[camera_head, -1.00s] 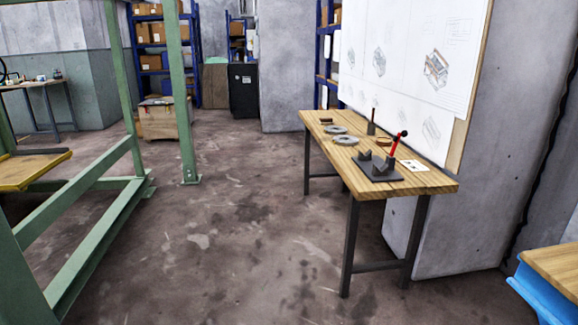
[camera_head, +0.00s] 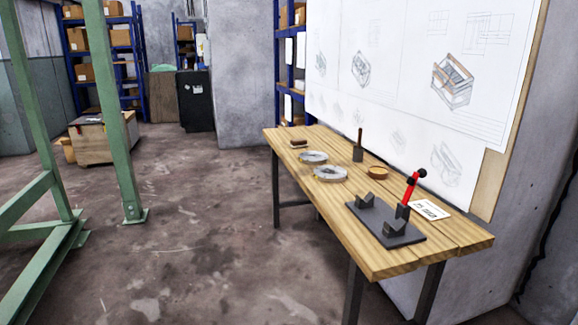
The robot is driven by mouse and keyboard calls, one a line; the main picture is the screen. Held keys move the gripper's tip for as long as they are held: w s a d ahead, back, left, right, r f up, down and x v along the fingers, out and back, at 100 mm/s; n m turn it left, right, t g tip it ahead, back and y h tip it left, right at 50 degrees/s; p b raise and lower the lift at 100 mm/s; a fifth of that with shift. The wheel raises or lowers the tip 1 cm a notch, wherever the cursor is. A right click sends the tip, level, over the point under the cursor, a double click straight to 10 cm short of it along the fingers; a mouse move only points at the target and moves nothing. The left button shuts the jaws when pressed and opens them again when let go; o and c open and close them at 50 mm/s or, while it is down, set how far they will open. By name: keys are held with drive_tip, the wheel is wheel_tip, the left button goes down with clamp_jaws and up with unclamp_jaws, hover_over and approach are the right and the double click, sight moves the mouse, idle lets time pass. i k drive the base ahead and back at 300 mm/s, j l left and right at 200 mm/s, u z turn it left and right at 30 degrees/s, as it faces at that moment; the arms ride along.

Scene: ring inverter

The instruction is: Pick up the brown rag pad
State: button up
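A small brown item (camera_head: 299,143) lies at the far left end of the wooden workbench (camera_head: 440,246). It looks like the brown rag pad, but it is too small to be sure. A round tan-brown item (camera_head: 377,172) sits nearer the middle of the bench, right of the two grey rings (camera_head: 330,173). My gripper is not in view.
A dark fixture with a red-handled lever (camera_head: 388,220) stands at the bench's near end, beside a white card (camera_head: 430,209). A dark upright tool (camera_head: 358,146) stands near the board. Green posts (camera_head: 118,130) rise at left; the floor between is clear.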

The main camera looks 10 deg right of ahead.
sight(298, 143)
drive_tip(key=i+j+z, duration=0.3)
drive_tip(key=i, duration=0.25)
drive_tip(key=i+j+z, duration=0.35)
drive_tip(key=i, duration=0.2)
drive_tip(key=i+j+z, duration=0.15)
drive_tip(key=j, duration=0.2)
drive_tip(key=i+j+z, duration=0.2)
drive_tip(key=j, duration=0.2)
drive_tip(key=j+z, duration=0.15)
drive_tip(key=j, duration=0.2)
drive_tip(key=j+z, duration=0.35)
drive_tip(key=j, duration=0.65)
drive_tip(key=k+j+z, duration=0.1)
drive_tip(key=j+z, duration=0.25)
drive_tip(key=j, duration=0.6)
